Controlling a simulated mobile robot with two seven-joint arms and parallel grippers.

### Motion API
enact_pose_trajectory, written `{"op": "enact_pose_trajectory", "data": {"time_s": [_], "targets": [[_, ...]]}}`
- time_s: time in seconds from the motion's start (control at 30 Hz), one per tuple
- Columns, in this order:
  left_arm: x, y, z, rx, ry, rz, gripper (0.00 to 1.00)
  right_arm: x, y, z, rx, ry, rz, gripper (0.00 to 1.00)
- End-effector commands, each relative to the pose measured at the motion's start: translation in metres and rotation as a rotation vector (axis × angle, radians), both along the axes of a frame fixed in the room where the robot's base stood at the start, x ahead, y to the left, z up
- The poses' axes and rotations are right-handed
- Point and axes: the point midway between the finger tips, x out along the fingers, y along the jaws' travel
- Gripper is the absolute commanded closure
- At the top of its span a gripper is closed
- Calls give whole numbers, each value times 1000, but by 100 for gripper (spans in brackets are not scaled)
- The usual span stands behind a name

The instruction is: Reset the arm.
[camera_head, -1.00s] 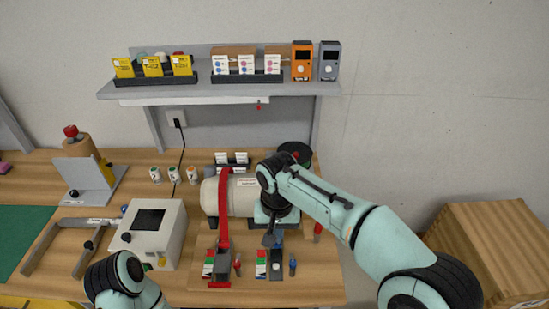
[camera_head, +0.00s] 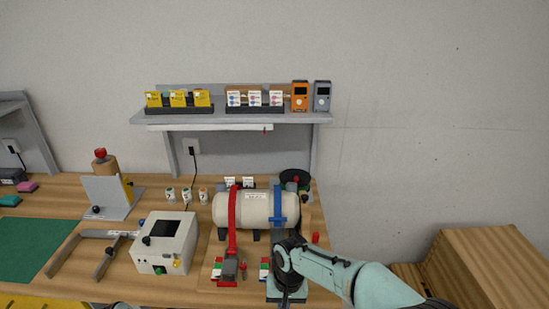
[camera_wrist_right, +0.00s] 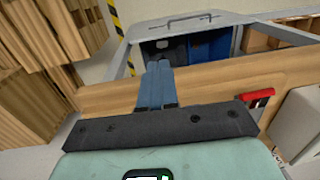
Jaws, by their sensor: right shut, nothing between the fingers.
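My right arm comes in from the lower right in the head view. Its wrist is low over the front of the bench, in front of the white tank (camera_head: 255,207), and hides part of what lies behind it. The fingertips are not clear in the head view. In the right wrist view my right gripper (camera_wrist_right: 155,88) shows two blue fingers together, shut and empty, pointing over the wooden bench edge (camera_wrist_right: 215,92). My left gripper is not in view; only a small dark part of my left arm shows at the bottom edge of the head view.
The tank carries a red strap (camera_head: 233,222) and a blue strap (camera_head: 277,206). A white box (camera_head: 164,242) stands to its left. A shelf (camera_head: 230,118) hangs above. Wooden crates (camera_head: 470,262) stand at the right. A cart with a handle (camera_wrist_right: 185,20) shows beyond the bench edge.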

Motion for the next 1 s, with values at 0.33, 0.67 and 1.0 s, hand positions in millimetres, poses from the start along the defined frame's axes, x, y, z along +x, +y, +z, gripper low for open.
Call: {"op": "enact_pose_trajectory", "data": {"time_s": [0.33, 0.67, 1.0], "targets": [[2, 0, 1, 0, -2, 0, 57, -91, -62, -227, 199, 97, -136, 100], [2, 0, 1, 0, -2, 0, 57, -217, -99, -302, 235, 73, -336, 100], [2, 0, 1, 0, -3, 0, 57, -230, -103, -305, 228, 60, -355, 100]]}}
